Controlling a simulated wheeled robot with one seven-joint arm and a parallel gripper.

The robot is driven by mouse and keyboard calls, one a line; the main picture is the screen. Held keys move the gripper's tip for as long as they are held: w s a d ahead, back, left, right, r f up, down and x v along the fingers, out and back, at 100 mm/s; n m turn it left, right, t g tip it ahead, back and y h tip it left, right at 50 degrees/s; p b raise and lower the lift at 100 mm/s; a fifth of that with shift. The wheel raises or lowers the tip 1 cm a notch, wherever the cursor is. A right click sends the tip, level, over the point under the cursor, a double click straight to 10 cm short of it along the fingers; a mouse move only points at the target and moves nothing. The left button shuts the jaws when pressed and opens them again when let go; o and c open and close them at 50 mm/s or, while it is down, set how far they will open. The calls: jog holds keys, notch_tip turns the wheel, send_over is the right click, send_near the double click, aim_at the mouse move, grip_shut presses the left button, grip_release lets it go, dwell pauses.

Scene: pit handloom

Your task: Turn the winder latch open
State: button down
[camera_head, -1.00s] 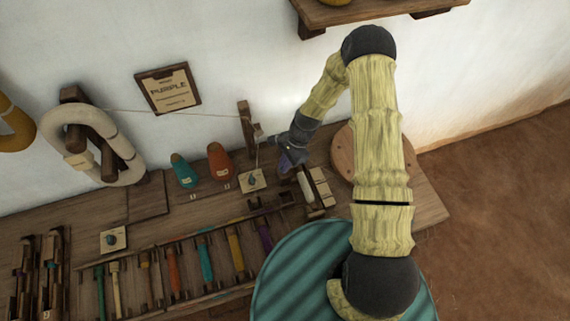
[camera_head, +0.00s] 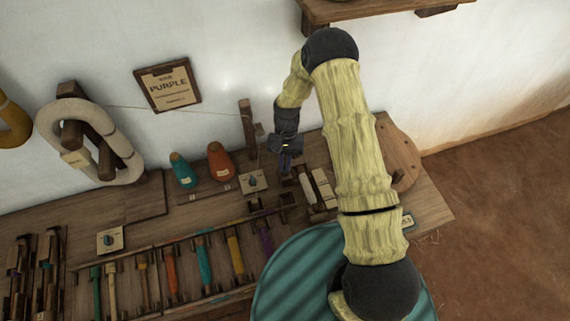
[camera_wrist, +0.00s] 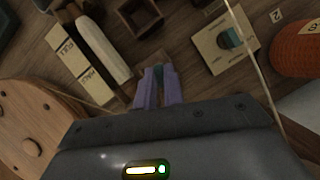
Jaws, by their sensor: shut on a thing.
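My gripper (camera_head: 286,165) points down at the winder, at the right part of the bench. In the wrist view its two purple fingers (camera_wrist: 158,78) are close together. A brown wooden block lies just beyond the tips. The winder's pale cylinder (camera_head: 305,186) lies right of the gripper and also shows in the wrist view (camera_wrist: 101,48). How far the latch is turned cannot be seen.
A plate with a teal knob (camera_head: 254,183) is left of the gripper, beside a thread post (camera_head: 247,125). Orange (camera_head: 220,162) and teal (camera_head: 183,172) cones stand further left. Cards marked FULL (camera_wrist: 73,58) and a round wooden disc (camera_head: 397,152) are to the right. A rack of coloured bobbins (camera_head: 172,275) lies in front.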

jog(key=shift+w+n+h, duration=0.15)
jog(key=shift+n+h, duration=0.15)
jog(key=shift+n, duration=0.6)
jog(key=shift+a+n+h+b, duration=0.15)
jog(key=shift+n+h, duration=0.15)
jog(key=shift+n, duration=0.45)
jog(key=shift+a+n+h+b, duration=0.15)
jog(key=shift+n+h, duration=0.15)
jog(key=shift+n, duration=0.45)
jog(key=shift+d, duration=0.15)
jog(key=c, duration=1.5)
grip_release()
jog(key=shift+s, duration=0.2)
jog(key=shift+w+r, duration=0.1)
jog(key=b+v, duration=0.1)
jog(key=v, duration=1)
jog(key=shift+r, duration=0.4)
